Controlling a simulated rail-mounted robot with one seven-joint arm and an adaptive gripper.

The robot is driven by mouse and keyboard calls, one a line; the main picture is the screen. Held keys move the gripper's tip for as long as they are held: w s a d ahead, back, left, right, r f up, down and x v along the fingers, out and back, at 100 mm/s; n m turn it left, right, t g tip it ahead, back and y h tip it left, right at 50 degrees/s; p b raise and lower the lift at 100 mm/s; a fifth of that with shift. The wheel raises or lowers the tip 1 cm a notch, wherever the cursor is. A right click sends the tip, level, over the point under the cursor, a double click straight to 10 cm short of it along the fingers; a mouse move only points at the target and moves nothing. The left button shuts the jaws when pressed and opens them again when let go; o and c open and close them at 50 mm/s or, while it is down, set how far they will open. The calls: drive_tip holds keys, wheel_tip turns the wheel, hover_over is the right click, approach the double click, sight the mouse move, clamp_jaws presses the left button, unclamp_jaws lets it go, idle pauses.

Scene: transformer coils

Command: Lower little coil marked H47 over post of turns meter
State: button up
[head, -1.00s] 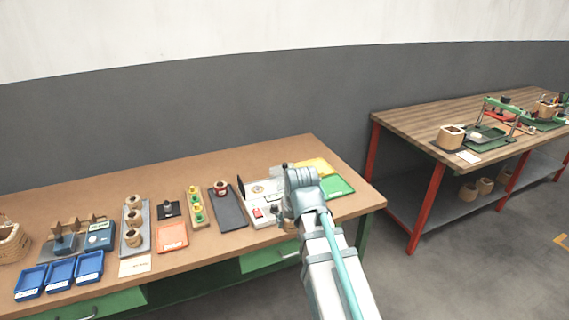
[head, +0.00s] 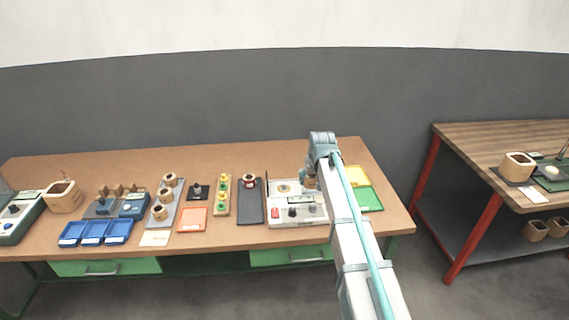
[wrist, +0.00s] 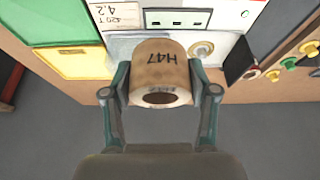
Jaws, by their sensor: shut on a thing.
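The little coil marked H47 (wrist: 158,66) is a tan cylinder with a dark hole in its lower end. My gripper (wrist: 162,88) is shut on it, one finger on each side. In the head view the coil (head: 310,183) shows small beneath my gripper (head: 312,176), over the right part of the turns meter. The turns meter (head: 310,220) is a pale box with a red switch and dark knobs on the bench. Its round fitting (head: 284,188) lies left of the coil; it also shows in the wrist view (wrist: 203,49), beyond the coil. The coil appears apart from it.
Yellow (head: 357,176) and green (head: 369,199) trays lie right of the meter. A dark mat (head: 250,212) with a coil, a board of colored pegs (head: 222,208) and an orange tray (head: 192,224) are to its left. A dark upright plate (wrist: 240,60) stands beside the meter.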

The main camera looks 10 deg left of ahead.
drive_tip(key=n+p, duration=0.1)
drive_tip(key=p, duration=0.1)
hover_over(284, 184)
wheel_tip(284, 184, down, 2)
drive_tip(key=shift+d+f, duration=0.15)
drive_tip(key=shift+f, duration=0.05)
drive_tip(key=shift+a+f+n, duration=0.15)
drive_tip(key=shift+a+n, duration=0.05)
drive_tip(key=shift+n, duration=0.1)
drive_tip(key=shift+f+b, duration=0.85)
drive_tip(key=shift+f, duration=1.3)
drive_tip(key=shift+f, duration=0.15)
drive_tip(key=shift+f+b, duration=0.85)
drive_tip(key=shift+f, duration=0.5)
drive_tip(key=o, duration=1.3)
drive_tip(key=shift+o, duration=0.4)
drive_tip(key=shift+o, duration=0.9)
